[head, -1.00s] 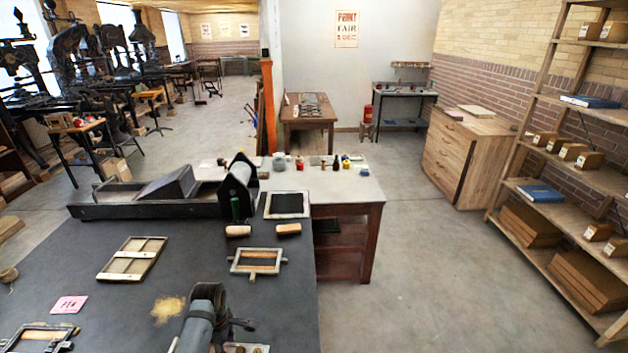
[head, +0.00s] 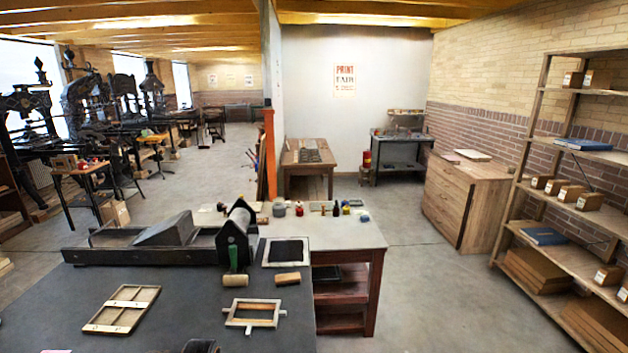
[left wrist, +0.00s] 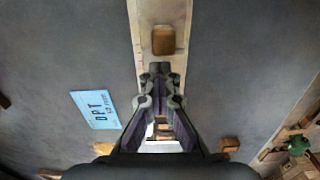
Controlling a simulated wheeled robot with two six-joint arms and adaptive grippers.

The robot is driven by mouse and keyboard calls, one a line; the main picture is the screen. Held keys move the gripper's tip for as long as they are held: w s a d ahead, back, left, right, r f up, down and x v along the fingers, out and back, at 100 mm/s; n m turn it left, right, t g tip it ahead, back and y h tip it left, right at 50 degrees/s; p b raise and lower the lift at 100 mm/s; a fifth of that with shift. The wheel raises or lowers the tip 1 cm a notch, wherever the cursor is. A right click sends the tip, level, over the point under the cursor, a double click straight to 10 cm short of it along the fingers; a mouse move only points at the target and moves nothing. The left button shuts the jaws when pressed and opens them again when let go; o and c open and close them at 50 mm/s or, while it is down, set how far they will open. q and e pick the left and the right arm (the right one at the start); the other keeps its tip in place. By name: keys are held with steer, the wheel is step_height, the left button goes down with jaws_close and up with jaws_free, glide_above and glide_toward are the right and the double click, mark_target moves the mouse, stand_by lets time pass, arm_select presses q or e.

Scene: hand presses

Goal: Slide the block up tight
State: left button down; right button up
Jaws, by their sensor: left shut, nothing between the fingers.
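In the left wrist view my left gripper (left wrist: 160,72) is shut and empty over a pale, narrow channel or frame (left wrist: 138,28). A small brown wooden block (left wrist: 163,40) sits in this channel, just beyond the fingertips in the picture. I cannot tell whether the fingertips touch it. My gripper hides the middle of the channel. In the head view only a dark bit of my left arm shows at the bottom edge; the gripper and this block are out of view there. My right gripper is in neither view.
A light blue printed card (left wrist: 95,108) lies left of the channel.

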arm_select(q)
steer(key=shift+d+p, duration=0.5)
steer(key=shift+d, duration=1.55)
steer(key=shift+s+d, duration=0.1)
steer(key=shift+d, duration=2)
steer(key=c, duration=1.2)
jaws_free()
steer(key=shift+o, duration=0.2)
